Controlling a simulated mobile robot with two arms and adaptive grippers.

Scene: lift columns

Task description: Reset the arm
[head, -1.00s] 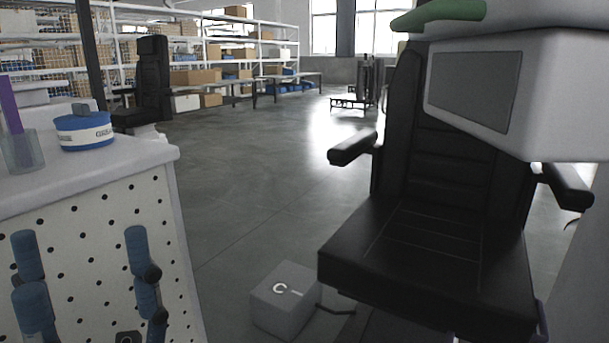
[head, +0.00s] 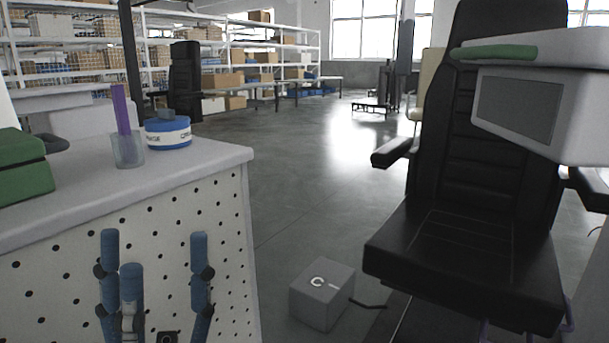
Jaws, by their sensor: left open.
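My left gripper (head: 155,236) shows at the lower left of the head view. Its blue fingers point up and stand apart, with nothing between them. It is in front of the perforated white side panel (head: 215,212) of a bench; I cannot tell how close it is. The rest of the left arm is below the picture's edge. My right gripper is not in view.
The bench top (head: 215,158) holds a blue-and-white tape roll (head: 168,134), a clear cup (head: 128,150) with a purple stick, and a green box (head: 22,175). A black chair (head: 465,255), a screened unit (head: 550,90) and a grey box (head: 322,292) are right.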

